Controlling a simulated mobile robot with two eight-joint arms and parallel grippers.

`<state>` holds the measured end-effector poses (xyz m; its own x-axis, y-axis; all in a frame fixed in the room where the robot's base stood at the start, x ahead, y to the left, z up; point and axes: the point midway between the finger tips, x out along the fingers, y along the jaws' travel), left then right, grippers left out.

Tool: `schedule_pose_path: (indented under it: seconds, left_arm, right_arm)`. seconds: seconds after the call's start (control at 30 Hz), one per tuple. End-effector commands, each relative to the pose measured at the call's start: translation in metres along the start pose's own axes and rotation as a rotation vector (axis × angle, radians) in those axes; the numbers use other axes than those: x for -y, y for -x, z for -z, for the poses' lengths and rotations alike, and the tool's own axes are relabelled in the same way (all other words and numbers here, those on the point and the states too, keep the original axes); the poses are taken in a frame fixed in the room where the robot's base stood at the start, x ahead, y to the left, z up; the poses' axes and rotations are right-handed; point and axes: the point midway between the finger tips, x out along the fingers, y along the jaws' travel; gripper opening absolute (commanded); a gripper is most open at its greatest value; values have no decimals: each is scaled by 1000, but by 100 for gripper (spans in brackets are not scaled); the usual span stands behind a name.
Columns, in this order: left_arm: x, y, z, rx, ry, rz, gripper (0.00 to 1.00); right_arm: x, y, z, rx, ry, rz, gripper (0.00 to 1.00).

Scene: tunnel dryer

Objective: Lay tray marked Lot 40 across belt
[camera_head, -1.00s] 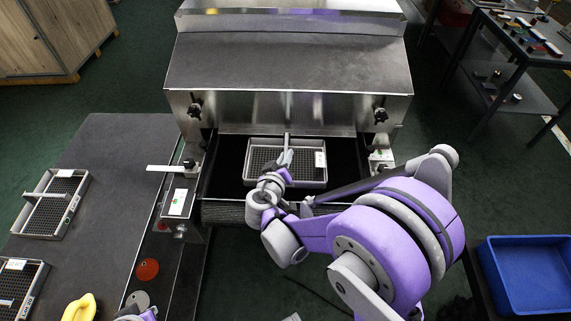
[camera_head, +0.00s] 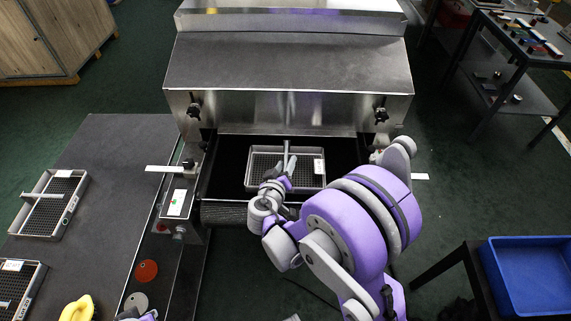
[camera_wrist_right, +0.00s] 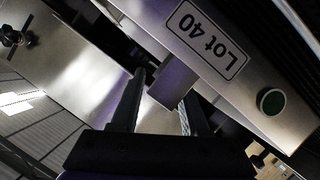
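The tray marked Lot 40 (camera_head: 250,171) is a grey mesh tray with a central handle bar. In the head view it lies across the dark belt (camera_head: 232,150) at the dryer mouth. In the right wrist view its wall shows the label "Lot 40" (camera_wrist_right: 208,40) and a green dot. My right gripper (camera_head: 290,163) is over the tray at the handle bar. In the right wrist view its fingers (camera_wrist_right: 162,103) are apart, with the grey handle end (camera_wrist_right: 173,84) just beyond and between them. Of my left arm only a purple bit shows at the bottom edge.
The steel dryer hood (camera_head: 290,65) stands behind the belt. Two more mesh trays, one at the left (camera_head: 70,212) and one lower (camera_head: 38,293), lie on the dark table (camera_head: 115,160) with a yellow object (camera_head: 78,308). A blue bin (camera_head: 530,275) is at right.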

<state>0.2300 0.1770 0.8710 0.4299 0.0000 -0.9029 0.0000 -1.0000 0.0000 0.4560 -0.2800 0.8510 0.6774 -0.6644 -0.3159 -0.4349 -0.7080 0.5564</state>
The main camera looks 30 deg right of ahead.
Motion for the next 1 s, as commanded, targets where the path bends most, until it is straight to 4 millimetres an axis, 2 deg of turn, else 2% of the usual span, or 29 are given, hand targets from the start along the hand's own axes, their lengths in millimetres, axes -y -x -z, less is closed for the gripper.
schedule_pose_path:
  seconds: [0.27, 0.37, 0.8, 1.0]
  left_arm:
    - [0, 2, 1, -1, 0, 0, 0]
    - [0, 2, 2, -1, 0, 0, 0]
    - [0, 4, 3, -2, 0, 0, 0]
    - [0, 4, 3, -2, 0, 0, 0]
  right_arm:
    - [-1, 1, 2, 0, 0, 0, 45]
    - [-1, 9, 3, -1, 1, 2, 45]
    - [0, 98, 3, -3, 2, 4, 45]
    - [-1, 118, 2, 2, 1, 2, 45]
